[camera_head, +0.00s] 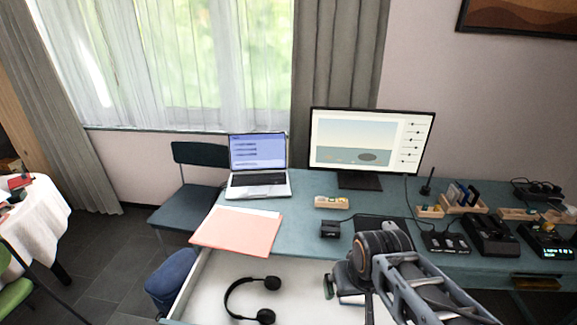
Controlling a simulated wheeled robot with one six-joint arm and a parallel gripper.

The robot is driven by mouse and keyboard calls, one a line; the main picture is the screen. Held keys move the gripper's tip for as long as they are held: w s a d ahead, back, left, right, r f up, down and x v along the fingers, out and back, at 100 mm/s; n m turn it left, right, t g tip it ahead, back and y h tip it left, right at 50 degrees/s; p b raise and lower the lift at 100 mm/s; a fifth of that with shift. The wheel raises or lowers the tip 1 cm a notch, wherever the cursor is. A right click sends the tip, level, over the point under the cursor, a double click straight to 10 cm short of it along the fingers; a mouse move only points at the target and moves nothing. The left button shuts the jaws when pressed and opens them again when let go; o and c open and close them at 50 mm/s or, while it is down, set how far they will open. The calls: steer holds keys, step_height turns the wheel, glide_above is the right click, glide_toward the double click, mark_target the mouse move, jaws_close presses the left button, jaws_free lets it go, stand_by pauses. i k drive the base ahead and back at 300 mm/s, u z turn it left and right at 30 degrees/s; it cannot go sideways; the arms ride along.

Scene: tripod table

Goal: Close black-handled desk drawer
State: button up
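A desk drawer (215,285) stands pulled out from under the teal desk (300,205), at the bottom of the view. Its inside is pale, and black headphones (240,300) lie in it. The drawer's front and any black handle on it are outside the picture. My arm reaches in from the lower right over the right part of the drawer. The end of my arm, around my gripper (345,285), is partly hidden by my own links, and I cannot make out its fingers or whether it touches the drawer.
A pink folder (238,230) lies at the desk's left front edge, near a laptop (258,165). A monitor (370,142) and several small devices stand farther right. A dark chair (190,190) and a blue stool (172,280) are left of the desk. Grey floor is open farther left.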

mark_target(301, 298)
steer(key=u, duration=1.55)
steer(key=k, duration=1.25)
steer(key=u, duration=0.6)
steer(key=i, duration=0.75)
